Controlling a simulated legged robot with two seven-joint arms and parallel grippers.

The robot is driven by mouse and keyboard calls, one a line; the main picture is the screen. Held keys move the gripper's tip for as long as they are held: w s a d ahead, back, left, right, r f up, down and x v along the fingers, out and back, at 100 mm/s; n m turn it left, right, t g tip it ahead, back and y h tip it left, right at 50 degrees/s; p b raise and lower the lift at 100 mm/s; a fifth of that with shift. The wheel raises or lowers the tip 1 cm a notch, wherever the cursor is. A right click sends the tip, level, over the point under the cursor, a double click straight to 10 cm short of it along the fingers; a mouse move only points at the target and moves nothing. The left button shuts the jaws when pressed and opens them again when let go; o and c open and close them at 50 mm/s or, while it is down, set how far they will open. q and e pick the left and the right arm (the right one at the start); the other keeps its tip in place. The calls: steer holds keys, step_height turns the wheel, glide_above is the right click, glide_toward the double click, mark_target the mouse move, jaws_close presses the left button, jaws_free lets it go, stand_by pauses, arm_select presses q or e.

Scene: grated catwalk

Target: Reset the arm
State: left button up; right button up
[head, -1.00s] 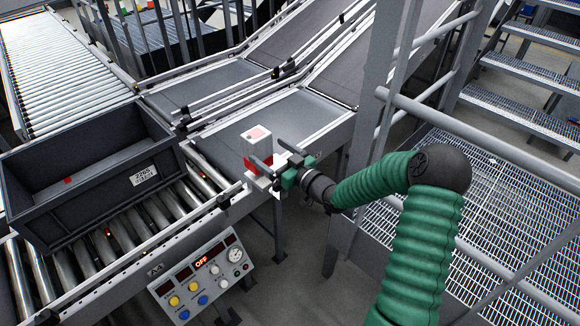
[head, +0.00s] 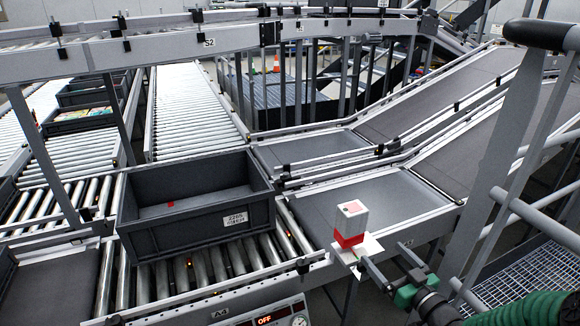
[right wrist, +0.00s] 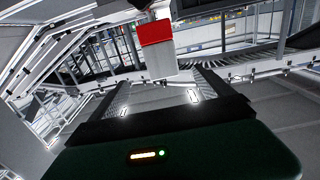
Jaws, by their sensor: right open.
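My right gripper (head: 384,254) is in the lower right of the head view, its two dark fingers spread and empty. Its green arm comes in from the bottom right corner. A white and red box (head: 350,222) stands upright on a small white plate (head: 370,247) at the conveyor's near edge, just beyond and left of the fingertips. In the right wrist view the box (right wrist: 157,45) shows at the top, past the open fingers, with nothing between them. My left gripper is not in view.
A dark grey bin (head: 195,213) with a white label sits on the roller conveyor to the left. A control panel (head: 268,315) reading OFF is at the bottom. Grey railings (head: 500,190) and grating (head: 540,275) lie to the right. Inclined belts (head: 440,110) rise behind the box.

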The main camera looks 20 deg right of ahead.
steer(key=s+a+f+g+h, duration=0.2)
steer(key=a+f+g, duration=0.7)
steer(key=a+f, duration=0.15)
steer(key=s+a+g, duration=0.6)
steer(key=s+a, duration=0.6)
steer(key=s, duration=0.1)
steer(key=shift+s+m+y, duration=0.15)
steer(key=shift+m+y, duration=0.25)
steer(key=shift+d, duration=0.15)
steer(key=shift+c, duration=0.4)
